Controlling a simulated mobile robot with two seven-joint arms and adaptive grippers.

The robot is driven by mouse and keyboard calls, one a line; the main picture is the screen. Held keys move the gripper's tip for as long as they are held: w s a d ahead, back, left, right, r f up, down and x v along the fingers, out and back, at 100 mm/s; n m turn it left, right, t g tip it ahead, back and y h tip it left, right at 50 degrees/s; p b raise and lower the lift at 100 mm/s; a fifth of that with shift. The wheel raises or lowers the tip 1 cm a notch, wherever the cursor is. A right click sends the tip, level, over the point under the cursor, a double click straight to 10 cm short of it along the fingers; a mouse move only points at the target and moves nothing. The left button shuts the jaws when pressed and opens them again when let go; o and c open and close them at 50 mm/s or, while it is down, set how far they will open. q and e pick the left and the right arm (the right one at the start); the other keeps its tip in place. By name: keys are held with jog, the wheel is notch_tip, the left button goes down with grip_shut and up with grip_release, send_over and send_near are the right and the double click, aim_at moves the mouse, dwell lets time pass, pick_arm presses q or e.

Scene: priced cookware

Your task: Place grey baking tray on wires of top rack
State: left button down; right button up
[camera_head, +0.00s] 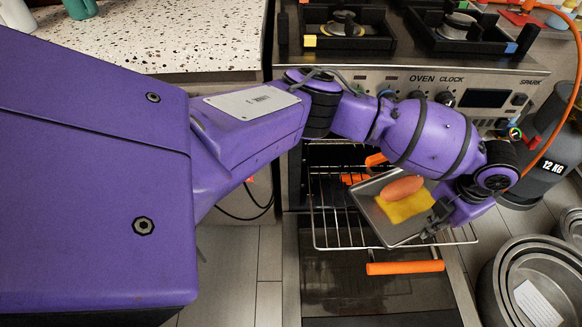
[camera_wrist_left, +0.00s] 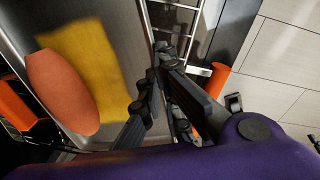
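The grey baking tray (camera_head: 369,194) is tilted over the pulled-out wire rack (camera_head: 333,228) of the open oven. A yellow slab (camera_head: 408,206) and a reddish-orange oval item (camera_head: 401,188) lie in it. My left gripper (camera_head: 432,232) is at the tray's right edge. In the left wrist view, its dark fingers (camera_wrist_left: 150,92) are close together on either side of the tray's rim, so it looks shut on the tray. The slab (camera_wrist_left: 82,68) and oval item (camera_wrist_left: 60,92) also show there. I cannot tell whether the tray's underside touches the wires. My right gripper is not in view.
The open oven door (camera_head: 350,285) lies below, with an orange handle (camera_head: 405,267) near the rack's front. A grey gas cylinder (camera_head: 545,150) stands right of the oven. Round metal pans (camera_head: 497,290) stand at lower right. A speckled counter (camera_head: 170,45) is at left.

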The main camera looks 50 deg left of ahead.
pick_arm(q)
jog(key=shift+f, duration=0.7)
jog(key=shift+r, duration=0.1)
jog(key=c, duration=2)
grip_release()
jog(key=shift+f, duration=0.2)
jog(key=shift+s+d+r+p, duration=0.15)
jog(key=shift+r+p, duration=0.35)
jog(key=shift+r, duration=1.6)
jog(key=shift+w+d+r+p, duration=0.1)
jog(key=shift+r+p, duration=0.35)
jog(key=shift+r, duration=1.65)
jog(key=shift+s+d+r+p, duration=0.15)
jog(key=shift+r+p, duration=0.35)
jog(key=shift+r, duration=1.6)
